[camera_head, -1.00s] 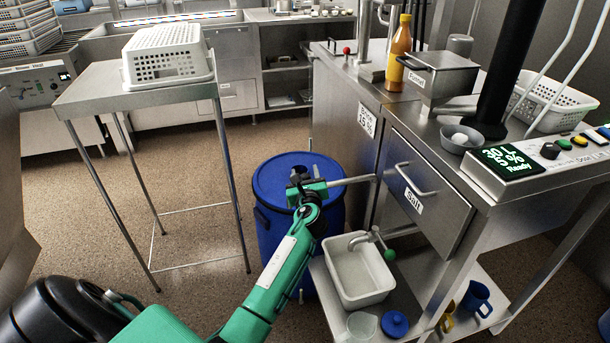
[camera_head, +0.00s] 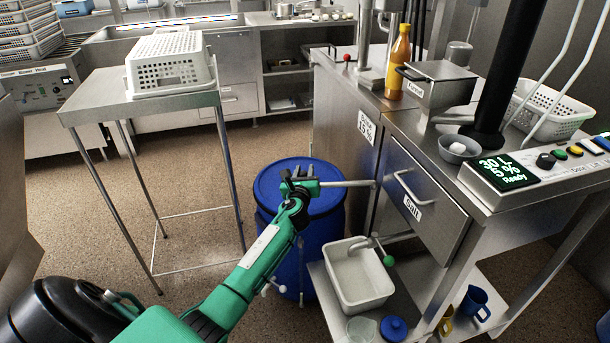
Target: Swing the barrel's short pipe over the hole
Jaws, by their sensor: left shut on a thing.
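The blue barrel (camera_head: 322,240) stands on the floor beside the steel machine, its lid partly covered by my left gripper. A short steel pipe (camera_head: 348,184) runs level from the machine's side out above the barrel's lid. My left gripper (camera_head: 298,178) is over the lid at the pipe's free end and is shut on it. The grip itself is small and partly hidden. I cannot make out the hole in the lid; my gripper and wrist cover much of the lid. My right gripper is not in view.
The machine's drawer (camera_head: 410,195) is right of the barrel. A white basin (camera_head: 345,285) with a tap sits on a low shelf by it. A steel table (camera_head: 85,110) with a white perforated basket (camera_head: 172,62) stands left. Floor between table and barrel is clear.

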